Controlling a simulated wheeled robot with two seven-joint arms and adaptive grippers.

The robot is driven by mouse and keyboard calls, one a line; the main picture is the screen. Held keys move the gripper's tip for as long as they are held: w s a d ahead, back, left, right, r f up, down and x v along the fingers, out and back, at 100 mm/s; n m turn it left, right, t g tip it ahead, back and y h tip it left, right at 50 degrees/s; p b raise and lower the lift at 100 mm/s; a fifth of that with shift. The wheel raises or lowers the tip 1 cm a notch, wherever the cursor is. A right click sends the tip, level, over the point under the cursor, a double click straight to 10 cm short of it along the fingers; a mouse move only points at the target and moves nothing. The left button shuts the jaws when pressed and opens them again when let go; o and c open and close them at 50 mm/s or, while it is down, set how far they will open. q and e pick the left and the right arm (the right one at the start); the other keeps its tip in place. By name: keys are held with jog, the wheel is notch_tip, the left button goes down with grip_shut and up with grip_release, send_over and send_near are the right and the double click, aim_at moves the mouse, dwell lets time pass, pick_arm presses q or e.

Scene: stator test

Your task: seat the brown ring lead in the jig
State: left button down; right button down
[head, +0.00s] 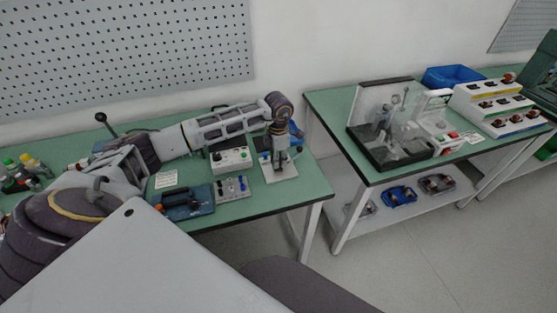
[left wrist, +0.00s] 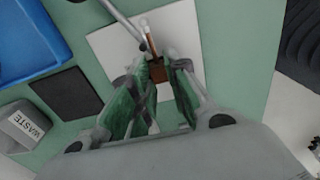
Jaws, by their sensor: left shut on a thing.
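My left gripper (head: 279,155) reaches over the right end of the near green bench, pointing down above a white plate (head: 285,174). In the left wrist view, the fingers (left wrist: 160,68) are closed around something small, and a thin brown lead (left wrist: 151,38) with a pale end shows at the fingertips. A brown block (left wrist: 183,66) is just beyond and between the fingers. The white plate (left wrist: 112,45) lies beneath them, with a grey rod crossing it. I take the brown thing as the ring lead; its ring is hidden, and whether it touches the jig cannot be told. My right gripper is not in view.
A box with knobs (head: 231,159), a small grey panel (head: 231,188) and a dark blue tray (head: 187,203) stand left of the plate. In the left wrist view, a blue bin (left wrist: 30,40) and a WASTE box (left wrist: 24,125) are left. A second bench holds a clear-guarded tester (head: 385,125).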

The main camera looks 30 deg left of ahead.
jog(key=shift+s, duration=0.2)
pick_arm(q)
jog(key=shift+f, duration=0.15)
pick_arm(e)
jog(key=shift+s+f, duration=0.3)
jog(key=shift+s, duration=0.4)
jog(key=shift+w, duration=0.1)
pick_arm(q)
jog(key=c, duration=1.7)
grip_release()
jog(key=o, duration=0.4)
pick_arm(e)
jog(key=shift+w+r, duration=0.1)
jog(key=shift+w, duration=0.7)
